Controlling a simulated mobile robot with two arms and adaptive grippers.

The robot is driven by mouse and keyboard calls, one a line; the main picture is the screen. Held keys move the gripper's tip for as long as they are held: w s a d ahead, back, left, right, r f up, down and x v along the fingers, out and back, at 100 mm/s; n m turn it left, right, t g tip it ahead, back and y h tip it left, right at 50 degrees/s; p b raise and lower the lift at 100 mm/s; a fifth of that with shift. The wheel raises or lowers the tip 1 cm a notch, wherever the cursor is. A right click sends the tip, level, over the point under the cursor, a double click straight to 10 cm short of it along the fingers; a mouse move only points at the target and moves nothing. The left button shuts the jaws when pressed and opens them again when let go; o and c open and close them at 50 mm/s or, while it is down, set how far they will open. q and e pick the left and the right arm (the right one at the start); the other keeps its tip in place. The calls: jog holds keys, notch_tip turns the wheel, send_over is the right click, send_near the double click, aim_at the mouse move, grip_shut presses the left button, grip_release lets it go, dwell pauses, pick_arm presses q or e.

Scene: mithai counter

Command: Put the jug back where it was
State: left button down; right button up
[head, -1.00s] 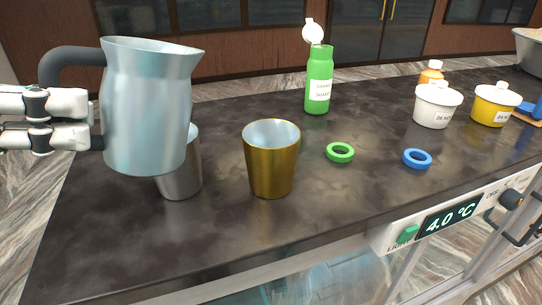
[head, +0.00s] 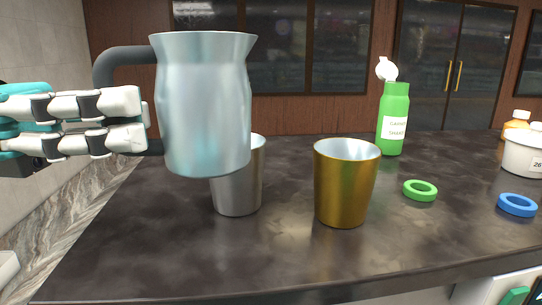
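A pale metallic blue jug (head: 205,110) with a dark handle (head: 122,56) hangs upright above the counter at the left of the head view. My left gripper (head: 140,120) comes in from the left and is shut on the jug's handle. The jug partly covers a steel cup (head: 240,192) standing on the counter behind it. A gold cup (head: 342,190) stands to the right of the steel cup. My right gripper is not in view.
The dark counter (head: 150,240) has bare room at front left. A green bottle with its cap open (head: 393,115) stands behind the gold cup. A green ring (head: 420,196), a blue ring (head: 517,211), a white tub (head: 520,155) and an orange-topped bottle (head: 517,119) are at right.

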pick_arm(q)
jog(key=shift+w+r, duration=0.3)
jog(key=w+r+n+t+p, duration=0.2)
jog(key=w+p, duration=0.4)
jog(key=w, duration=0.1)
jog(key=w+r+n+t+p, duration=0.1)
jog(key=w+r+t+p, duration=0.15)
jog(key=w+p, duration=0.4)
jog(key=w+f+t+p, duration=0.1)
jog(key=w+f, duration=0.2)
jog(key=w+a+f+n+t+p, duration=0.1)
jog(key=w+f+p, duration=0.1)
jog(key=w+f, duration=0.1)
jog(key=w+a+f+n+t+p, duration=0.1)
jog(key=w+f, duration=0.1)
jog(key=f, duration=0.1)
jog(key=shift+w, duration=0.4)
notch_tip(320, 180, down, 5)
jog(key=shift+r+p, duration=0.2)
jog(key=shift+p, duration=0.65)
jog(key=shift+f, duration=0.1)
jog(key=shift+f, duration=0.1)
